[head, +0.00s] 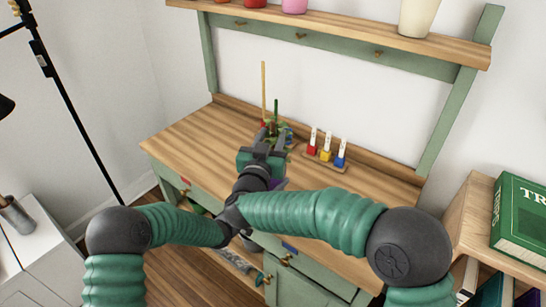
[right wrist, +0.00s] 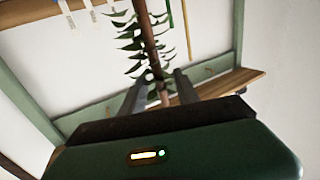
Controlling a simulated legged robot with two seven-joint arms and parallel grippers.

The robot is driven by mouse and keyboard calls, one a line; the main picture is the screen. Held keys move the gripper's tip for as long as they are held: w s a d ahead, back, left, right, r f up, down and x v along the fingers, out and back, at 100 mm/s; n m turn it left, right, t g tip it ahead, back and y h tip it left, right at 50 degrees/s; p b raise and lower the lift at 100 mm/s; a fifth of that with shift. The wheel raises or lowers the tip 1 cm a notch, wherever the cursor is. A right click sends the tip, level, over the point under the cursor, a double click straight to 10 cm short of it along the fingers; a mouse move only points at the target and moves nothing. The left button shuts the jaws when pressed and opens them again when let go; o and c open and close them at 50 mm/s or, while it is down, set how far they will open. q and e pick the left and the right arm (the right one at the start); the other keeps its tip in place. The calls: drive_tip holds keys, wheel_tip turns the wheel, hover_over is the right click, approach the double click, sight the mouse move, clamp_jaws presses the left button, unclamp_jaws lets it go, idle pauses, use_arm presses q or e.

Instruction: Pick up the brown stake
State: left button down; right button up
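In the right wrist view, the brown stake (right wrist: 149,40) runs down between the two fingers of my right gripper (right wrist: 162,98), with green leaves (right wrist: 130,45) along it. The fingers stand apart, with gaps beside the stake, so the gripper looks open around it. In the head view, my right gripper (head: 272,140) reaches over the desk to the plant. The gripper hides the plant's base. My left gripper cannot be made out; the arms overlap at the desk's front.
The wooden desk (head: 195,140) has free room at left. A small rack (head: 325,162) with red, yellow and blue pieces stands right of the plant. A shelf (head: 350,27) with pots runs above. A bookcase with a green book (head: 520,220) is at right.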

clamp_jaws()
idle(1.3)
